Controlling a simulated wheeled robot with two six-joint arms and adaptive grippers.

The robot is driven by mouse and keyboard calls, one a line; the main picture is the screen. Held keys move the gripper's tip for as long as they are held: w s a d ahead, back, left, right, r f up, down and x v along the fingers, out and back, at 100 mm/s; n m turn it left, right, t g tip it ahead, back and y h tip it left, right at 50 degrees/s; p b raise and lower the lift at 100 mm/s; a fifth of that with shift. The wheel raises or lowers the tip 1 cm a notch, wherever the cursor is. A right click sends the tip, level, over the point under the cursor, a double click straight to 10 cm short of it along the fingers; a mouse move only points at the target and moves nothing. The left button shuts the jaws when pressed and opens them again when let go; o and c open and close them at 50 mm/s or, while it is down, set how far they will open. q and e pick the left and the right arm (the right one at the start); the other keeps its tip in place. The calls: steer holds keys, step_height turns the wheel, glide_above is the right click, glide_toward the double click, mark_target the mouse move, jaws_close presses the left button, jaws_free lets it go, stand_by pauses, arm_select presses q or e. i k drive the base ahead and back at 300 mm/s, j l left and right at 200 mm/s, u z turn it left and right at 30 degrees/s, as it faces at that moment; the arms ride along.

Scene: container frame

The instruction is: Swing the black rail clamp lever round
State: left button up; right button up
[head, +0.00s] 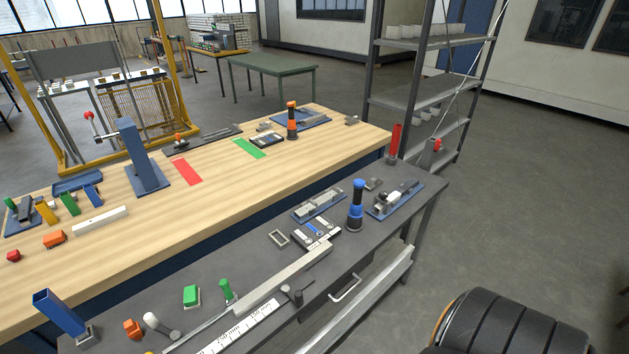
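A long grey rail (284,277) lies on the dark grey front bench, running from the lower left toward the middle. A small black clamp-like part with a knob (291,294) sits beside the rail on its front side, near the bench's front edge. It looks like the rail clamp lever, but it is too small to tell its angle or whether it is closed. Neither of my grippers is in view.
A white ruler (243,328) lies before the rail. A green-topped peg (226,290), a green block (191,296) and a white-headed part (160,325) lie behind it. A blue-black cylinder (356,206) stands farther right. A drawer handle (345,288) juts from the bench front.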

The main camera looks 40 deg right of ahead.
mark_target(297, 297)
steer(key=l+z, duration=0.1)
steer(key=z, duration=0.85)
